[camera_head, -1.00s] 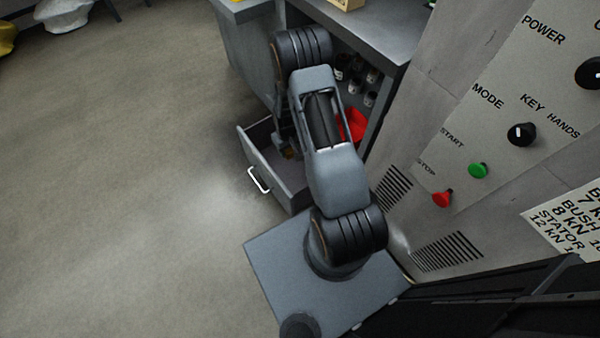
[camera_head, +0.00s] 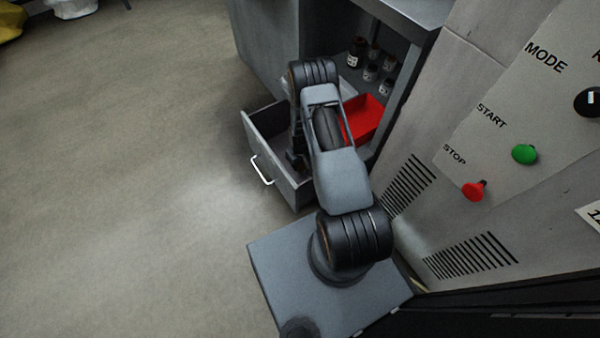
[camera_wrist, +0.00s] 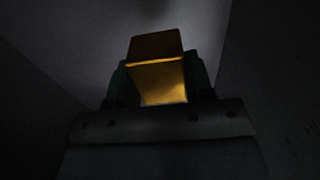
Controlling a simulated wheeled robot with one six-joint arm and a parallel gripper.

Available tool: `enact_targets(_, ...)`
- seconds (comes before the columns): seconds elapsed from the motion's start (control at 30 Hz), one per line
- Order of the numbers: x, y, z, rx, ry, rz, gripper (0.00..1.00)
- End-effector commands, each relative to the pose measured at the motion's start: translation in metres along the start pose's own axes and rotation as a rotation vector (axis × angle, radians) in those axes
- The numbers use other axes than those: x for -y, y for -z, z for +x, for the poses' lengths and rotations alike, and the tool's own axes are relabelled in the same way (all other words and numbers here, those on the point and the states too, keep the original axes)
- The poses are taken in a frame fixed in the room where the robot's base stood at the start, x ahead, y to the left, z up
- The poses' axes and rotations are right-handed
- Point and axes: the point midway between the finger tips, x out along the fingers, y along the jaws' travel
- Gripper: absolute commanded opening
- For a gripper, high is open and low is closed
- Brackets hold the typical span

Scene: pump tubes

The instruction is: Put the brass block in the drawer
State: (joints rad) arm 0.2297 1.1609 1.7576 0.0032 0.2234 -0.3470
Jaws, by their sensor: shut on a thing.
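In the wrist view, the brass block (camera_wrist: 158,80) sits between the fingers of my gripper (camera_wrist: 160,88), which is shut on it. Dark grey walls show on both sides of it, dim and shadowed. In the head view, the grey drawer (camera_head: 281,178) with a white handle stands pulled open from the cabinet. My arm reaches down into the drawer. My gripper (camera_head: 297,160) is mostly hidden there behind the arm, and the block cannot be made out in that view. Whether the block touches the drawer floor cannot be told.
A red bin (camera_head: 363,118) and several small dark jars (camera_head: 372,68) stand in the open cabinet (camera_head: 268,50) behind my arm. A control panel with a red stop button (camera_head: 474,191) and a green start button (camera_head: 524,154) rises at right.

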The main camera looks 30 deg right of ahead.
Motion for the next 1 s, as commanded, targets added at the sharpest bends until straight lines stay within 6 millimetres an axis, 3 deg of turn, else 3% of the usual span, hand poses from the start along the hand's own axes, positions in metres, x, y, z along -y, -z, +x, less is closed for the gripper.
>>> enact_targets(0.1, 0.0, 0.001, 0.018, -0.003, -0.001, 0.0, 0.0)
enact_targets(0.47, 0.0, 0.001, 0.033, -0.002, -0.001, 0.0, 0.0)
enact_targets(0.77, 0.0, 0.001, 0.066, -0.002, -0.001, 0.0, 0.0)
enact_targets(1.0, 0.0, 0.001, 0.067, -0.003, -0.001, 0.0, 0.0)
